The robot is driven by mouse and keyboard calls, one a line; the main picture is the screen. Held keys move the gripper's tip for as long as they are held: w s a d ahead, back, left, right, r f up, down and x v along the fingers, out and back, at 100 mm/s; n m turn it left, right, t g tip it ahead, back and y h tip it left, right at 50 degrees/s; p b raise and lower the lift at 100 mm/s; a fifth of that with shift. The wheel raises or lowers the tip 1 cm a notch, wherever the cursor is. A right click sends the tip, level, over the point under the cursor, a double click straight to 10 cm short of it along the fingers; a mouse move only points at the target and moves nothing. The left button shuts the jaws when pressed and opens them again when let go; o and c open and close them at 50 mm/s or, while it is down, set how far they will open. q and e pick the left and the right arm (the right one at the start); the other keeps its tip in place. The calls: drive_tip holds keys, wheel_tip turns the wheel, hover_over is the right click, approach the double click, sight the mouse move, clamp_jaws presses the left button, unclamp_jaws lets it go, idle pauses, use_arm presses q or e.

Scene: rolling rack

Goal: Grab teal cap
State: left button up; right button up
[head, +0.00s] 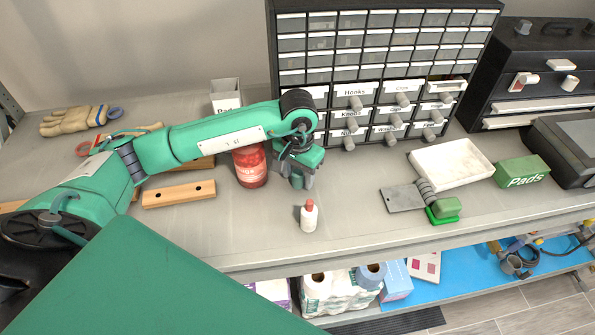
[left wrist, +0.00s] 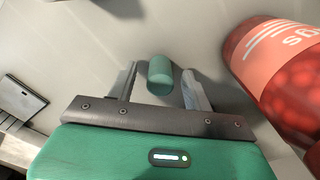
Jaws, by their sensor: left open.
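The teal cap (left wrist: 160,75) is a small teal cylinder on the grey shelf top in the left wrist view. My left gripper (left wrist: 159,70) is open, with one finger on each side of the cap and a visible gap to each. Whether the fingers are level with the cap in height I cannot tell. In the head view my left gripper (head: 298,182) points down near the middle of the shelf, just right of the red jar. My right gripper is not in view.
The red jar (head: 250,168) stands close left of the gripper; it also shows in the left wrist view (left wrist: 285,75). A small white bottle with a red top (head: 308,216) stands in front. A drawer cabinet (head: 375,75) rises behind. A white tray (head: 452,165) lies right.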

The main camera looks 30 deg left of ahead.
use_arm(q)
drive_tip(key=shift+f, duration=0.35)
drive_tip(key=c, duration=1)
drive_tip(key=shift+r, duration=0.1)
drive_tip(key=shift+c, duration=0.2)
